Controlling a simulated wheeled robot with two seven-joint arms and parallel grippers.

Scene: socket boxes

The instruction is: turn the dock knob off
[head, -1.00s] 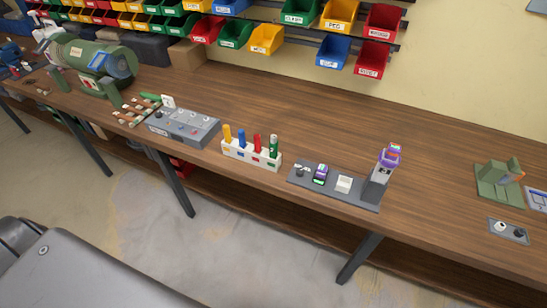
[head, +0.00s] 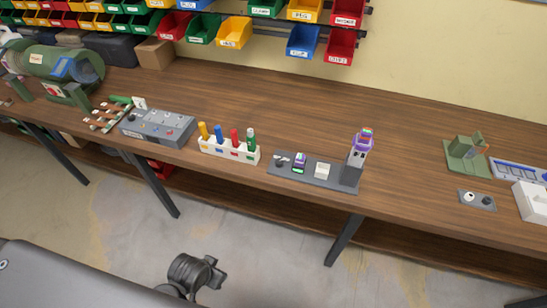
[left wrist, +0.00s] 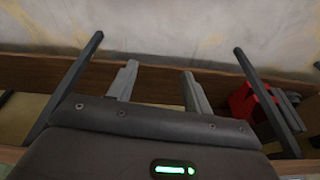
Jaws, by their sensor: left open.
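A dark grey dock plate (head: 316,175) lies near the front edge of the bench in the head view. It carries a small dark knob (head: 281,160) at its left end, a small device with a green display (head: 299,162), a white block (head: 322,171) and a grey tower with a purple top (head: 357,160). The knob's setting is too small to read. My left gripper (left wrist: 160,85) shows in the left wrist view, with its two fingers apart and nothing between them. It is away from the dock, which is not in that view. My right gripper is not in view.
To the dock's left are a white rack (head: 228,153) of coloured pegs and a grey control box (head: 157,126). A small plate with two knobs (head: 477,199) and a green fixture (head: 466,154) are to its right. Bench legs and a red bin (left wrist: 252,108) show in the left wrist view.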

